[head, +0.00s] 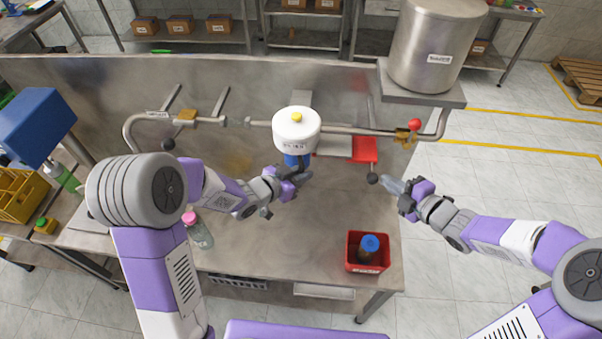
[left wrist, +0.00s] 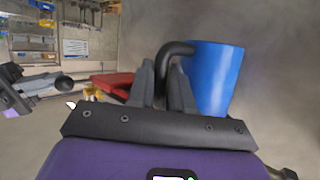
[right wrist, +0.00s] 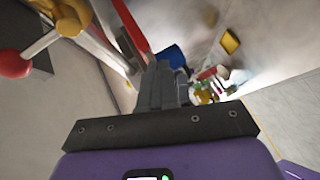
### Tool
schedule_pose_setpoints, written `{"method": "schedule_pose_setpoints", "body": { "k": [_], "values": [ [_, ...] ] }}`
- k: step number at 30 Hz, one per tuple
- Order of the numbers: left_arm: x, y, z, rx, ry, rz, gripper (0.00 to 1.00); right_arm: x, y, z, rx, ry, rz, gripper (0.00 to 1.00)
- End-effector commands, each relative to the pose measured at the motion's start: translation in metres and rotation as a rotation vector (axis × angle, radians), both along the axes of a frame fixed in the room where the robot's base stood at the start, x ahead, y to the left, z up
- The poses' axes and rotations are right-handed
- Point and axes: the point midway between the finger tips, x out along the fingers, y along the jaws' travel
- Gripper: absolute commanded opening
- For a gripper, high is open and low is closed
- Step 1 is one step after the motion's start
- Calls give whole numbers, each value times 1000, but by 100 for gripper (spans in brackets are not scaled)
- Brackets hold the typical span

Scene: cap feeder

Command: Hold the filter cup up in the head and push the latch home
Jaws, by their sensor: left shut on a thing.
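The blue filter cup (head: 291,160) is just below the white round head (head: 297,135), which hides its top; I cannot tell whether they touch. My left gripper (head: 299,178) is shut on the cup's dark handle. In the left wrist view the blue cup (left wrist: 212,75) stands upright, its handle (left wrist: 176,48) between the fingers. A thin lever with a dark knob (head: 372,179), perhaps the latch, hangs below a red plate (head: 365,149) right of the head. My right gripper (head: 391,185) is beside that knob with fingers together; contact is unclear. Its fingers (right wrist: 165,85) look empty in the right wrist view.
A pipe (head: 350,130) with a red-knobbed valve (head: 415,124) runs across behind the head. A steel tank (head: 435,45) stands back right. The middle counter is clear.

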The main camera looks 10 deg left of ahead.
Motion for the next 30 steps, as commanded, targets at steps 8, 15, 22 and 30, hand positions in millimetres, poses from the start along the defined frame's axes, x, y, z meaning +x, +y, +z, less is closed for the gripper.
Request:
{"method": "schedule_pose_setpoints", "body": {
  "k": [8,15,22,30],
  "values": [
    [0,0,5,-1,-3,-1,0,0,0,0,0,0,0,0],
    [0,0,6,-1,-3,-1,0,0,2,0,0,0,1,0],
    [0,0,5,-1,-3,-1,0,0,11,0,2,-1,3,0],
    [0,0,5,-1,-3,-1,0,0,23,0,1,-1,4,0]
  ]
}}
